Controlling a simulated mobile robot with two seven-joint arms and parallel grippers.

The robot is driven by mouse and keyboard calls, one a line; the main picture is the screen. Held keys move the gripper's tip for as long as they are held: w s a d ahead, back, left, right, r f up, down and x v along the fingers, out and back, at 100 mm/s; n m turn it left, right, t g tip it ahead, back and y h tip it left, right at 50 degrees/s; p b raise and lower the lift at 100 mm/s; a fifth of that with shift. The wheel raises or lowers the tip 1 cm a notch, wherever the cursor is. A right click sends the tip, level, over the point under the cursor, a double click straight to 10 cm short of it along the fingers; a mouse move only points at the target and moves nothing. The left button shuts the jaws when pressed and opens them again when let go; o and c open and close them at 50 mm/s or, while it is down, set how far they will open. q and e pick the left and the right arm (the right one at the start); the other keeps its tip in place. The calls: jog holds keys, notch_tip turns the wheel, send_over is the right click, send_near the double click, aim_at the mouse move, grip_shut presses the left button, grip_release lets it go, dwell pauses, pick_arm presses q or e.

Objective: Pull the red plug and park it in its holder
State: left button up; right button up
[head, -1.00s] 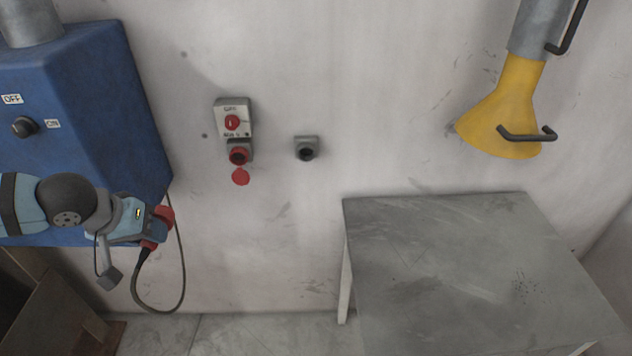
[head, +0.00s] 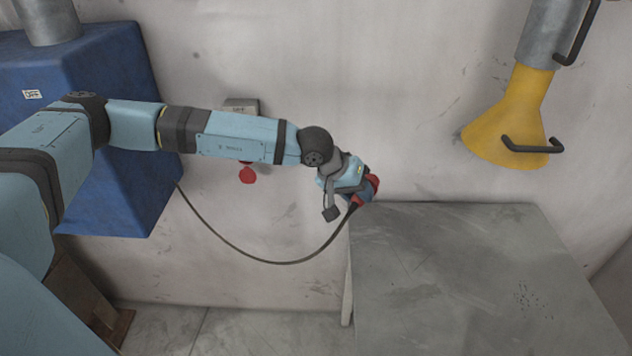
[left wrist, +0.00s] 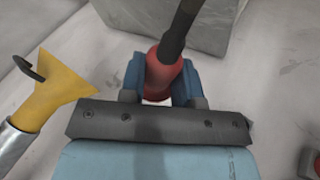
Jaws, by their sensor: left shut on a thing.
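My left gripper (head: 359,189) is shut on the red plug (head: 371,186) and holds it in the air in front of the wall, by the back left corner of the grey table. In the left wrist view the red plug (left wrist: 165,75) sits between the two blue fingers (left wrist: 165,88), with its black cable running up. The small grey holder on the wall is hidden behind my left arm in the head view. The wall socket is mostly hidden too; its red round cover (head: 248,176) hangs below my arm. My right gripper is not in view.
The cable (head: 270,261) hangs in a loop from the blue cabinet (head: 120,190) to the plug. The grey table (head: 470,270) is bare. A yellow suction hood (head: 512,120) with a black handle hangs at the upper right.

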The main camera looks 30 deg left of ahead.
pick_arm(q)
jog(key=w+a+f+n+t, duration=0.2)
jog(key=a+f+n, duration=0.1)
jog(key=a, duration=0.5)
jog(key=w+a+f+n+t+p, duration=0.1)
jog(key=w+a+f+n+t, duration=0.1)
jog(key=a+f, duration=0.3)
jog(key=a+n, duration=0.1)
jog(key=a, duration=0.3)
jog(key=shift+w+f+n, duration=0.25)
jog(key=shift+w+n, duration=0.05)
jog(key=shift+w, duration=0.05)
jog(key=shift+d+f, duration=0.1)
jog(key=w+a+b, duration=0.1)
jog(key=b, duration=0.1)
jog(key=w+a+b, duration=0.1)
jog(key=w+b, duration=0.1)
jog(key=b, duration=0.1)
jog(key=w+a+b, duration=0.1)
jog(key=b, duration=0.1)
jog(key=shift+w, duration=0.4)
jog(key=shift+b, duration=0.4)
